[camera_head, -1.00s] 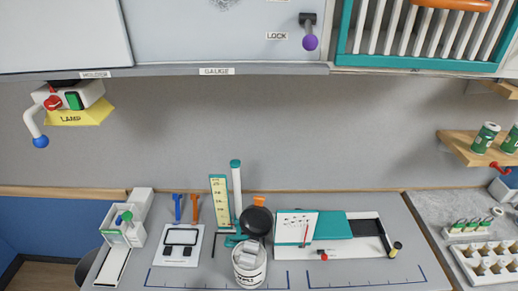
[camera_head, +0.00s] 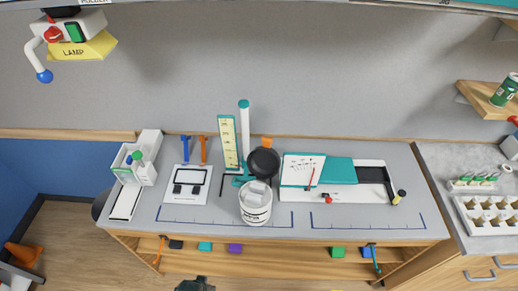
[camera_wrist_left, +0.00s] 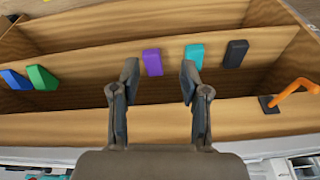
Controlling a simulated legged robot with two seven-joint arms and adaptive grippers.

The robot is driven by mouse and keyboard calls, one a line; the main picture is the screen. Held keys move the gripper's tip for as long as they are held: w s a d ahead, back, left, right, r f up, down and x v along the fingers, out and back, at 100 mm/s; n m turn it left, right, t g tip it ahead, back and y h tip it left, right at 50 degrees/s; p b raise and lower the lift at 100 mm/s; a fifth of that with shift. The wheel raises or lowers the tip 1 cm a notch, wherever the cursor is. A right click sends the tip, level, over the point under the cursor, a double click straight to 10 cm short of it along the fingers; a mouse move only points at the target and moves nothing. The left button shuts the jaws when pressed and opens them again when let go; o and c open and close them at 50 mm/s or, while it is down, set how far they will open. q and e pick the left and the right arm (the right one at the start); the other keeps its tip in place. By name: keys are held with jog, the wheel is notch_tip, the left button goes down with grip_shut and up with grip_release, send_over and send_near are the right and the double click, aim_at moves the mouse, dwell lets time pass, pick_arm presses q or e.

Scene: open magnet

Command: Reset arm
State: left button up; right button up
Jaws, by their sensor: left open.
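My left gripper (camera_wrist_left: 158,78) is open and empty in the left wrist view. Its two dark fingers stand apart in front of the wooden shelf (camera_wrist_left: 60,125) under the bench. A purple block (camera_wrist_left: 152,62), a teal block (camera_wrist_left: 194,56) and a dark block (camera_wrist_left: 235,53) show beyond the fingertips; I see no clear contact. A dark tip, probably of my left gripper (camera_head: 195,285), shows at the bottom edge of the head view, below the shelf. My right gripper is in neither view.
The grey bench (camera_head: 230,215) holds a white bucket (camera_head: 256,205), a black pan (camera_head: 263,163) and a white-and-teal board (camera_head: 330,180).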

pick_arm(q)
jog(key=s+f+g+b, duration=0.1)
jog(key=s+f+b, duration=0.15)
jog(key=f, duration=0.95)
jog(key=s+f+b, duration=0.2)
jog(key=s+f, duration=0.1)
jog(key=f, duration=1)
jog(key=s+a+f+g+b, duration=0.1)
jog(key=s+a+f+b, duration=0.2)
jog(key=s+f, duration=1.2)
jog(key=shift+s+a+f, duration=0.15)
jog(key=shift+s+f, duration=0.2)
jog(key=shift+f, duration=0.3)
